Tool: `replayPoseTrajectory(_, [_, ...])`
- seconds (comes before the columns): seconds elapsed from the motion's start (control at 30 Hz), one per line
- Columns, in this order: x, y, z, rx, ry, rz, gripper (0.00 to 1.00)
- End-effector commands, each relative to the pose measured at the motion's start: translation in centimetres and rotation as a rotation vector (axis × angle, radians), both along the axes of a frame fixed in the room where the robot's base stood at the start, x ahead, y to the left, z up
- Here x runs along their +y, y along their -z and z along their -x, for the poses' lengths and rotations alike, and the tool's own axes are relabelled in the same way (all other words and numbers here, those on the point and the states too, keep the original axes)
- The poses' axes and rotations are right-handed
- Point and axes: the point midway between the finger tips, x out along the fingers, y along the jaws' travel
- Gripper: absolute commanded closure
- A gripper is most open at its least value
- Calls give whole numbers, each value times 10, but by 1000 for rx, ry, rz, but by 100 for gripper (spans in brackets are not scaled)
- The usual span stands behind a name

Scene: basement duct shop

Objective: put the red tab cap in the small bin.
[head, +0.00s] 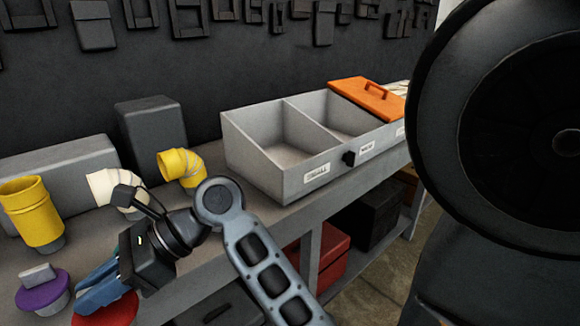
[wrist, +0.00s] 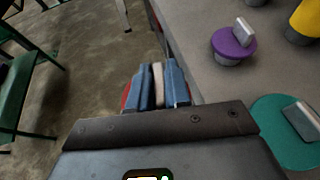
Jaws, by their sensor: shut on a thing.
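My gripper (head: 98,290) is shut on the upright tab of the red tab cap (head: 108,312), at the lower left of the head view. In the wrist view, the pale tab (wrist: 158,82) stands between the blue fingers (wrist: 157,88), and a little red rim (wrist: 126,95) shows beside them. The cap is near the bench's front edge; I cannot tell its height. A grey divided bin (head: 262,181) stands farther along the bench. Its left and middle compartments are open and look empty. An orange lid (head: 368,98) covers the right part.
A purple tab cap (head: 42,292) sits left of my gripper; a teal one (wrist: 285,122) shows in the wrist view. Yellow (head: 32,212) and cream (head: 112,190) duct fittings stand behind. A black knob (head: 349,158) juts from the bin's front. Floor lies beyond the bench edge.

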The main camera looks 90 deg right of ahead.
Motion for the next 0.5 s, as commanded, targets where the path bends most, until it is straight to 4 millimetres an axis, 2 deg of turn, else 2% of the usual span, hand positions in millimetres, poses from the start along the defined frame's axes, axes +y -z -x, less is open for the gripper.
replayPoseTrajectory(0.27, [13,45,-25,6,154,-3,100])
replayPoseTrajectory(0.5, [31,109,-51,9,368,-2,100])
